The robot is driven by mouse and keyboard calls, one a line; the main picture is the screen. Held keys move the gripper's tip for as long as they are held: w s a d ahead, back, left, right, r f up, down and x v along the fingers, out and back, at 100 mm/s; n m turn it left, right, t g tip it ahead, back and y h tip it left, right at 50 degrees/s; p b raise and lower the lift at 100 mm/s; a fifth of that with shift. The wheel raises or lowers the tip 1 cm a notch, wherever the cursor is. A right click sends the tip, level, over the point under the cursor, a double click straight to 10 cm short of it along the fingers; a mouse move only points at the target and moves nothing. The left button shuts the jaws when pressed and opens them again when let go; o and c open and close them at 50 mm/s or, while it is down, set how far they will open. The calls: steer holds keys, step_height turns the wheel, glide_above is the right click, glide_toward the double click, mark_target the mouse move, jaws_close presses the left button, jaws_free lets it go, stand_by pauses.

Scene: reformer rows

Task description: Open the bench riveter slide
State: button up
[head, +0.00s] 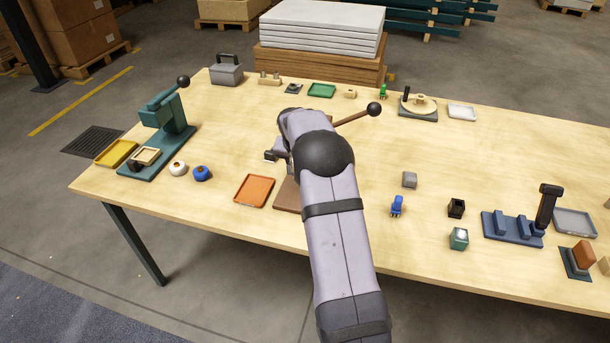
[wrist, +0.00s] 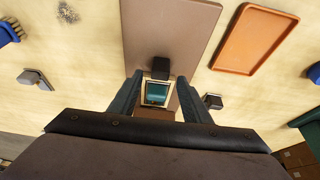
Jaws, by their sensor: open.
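A brown-based bench machine (head: 287,196) stands mid-table, mostly hidden behind my arm in the head view; its lever ends in a black ball (head: 374,109). In the wrist view its brown base plate (wrist: 165,25) carries a slide with a cream frame and teal inset (wrist: 157,93) and a black knob (wrist: 160,67). My gripper (wrist: 157,78) is open, its fingers on either side of the knob and cream frame; I cannot tell whether they touch. A similar green press (head: 165,115) with a cream-framed slide (head: 146,156) stands at the left. Nothing labels either as the riveter.
An orange tray (head: 254,190) lies beside the brown base. White (head: 178,168) and blue (head: 201,173) round pieces sit near the green press. A blue piece (head: 397,206), dark cup (head: 457,208) and blue fixture (head: 512,228) stand right of my arm.

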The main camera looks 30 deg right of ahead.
steer(key=shift+p+x, duration=0.5)
steer(key=shift+x, duration=1.85)
steer(key=shift+a, duration=0.1)
jaws_close()
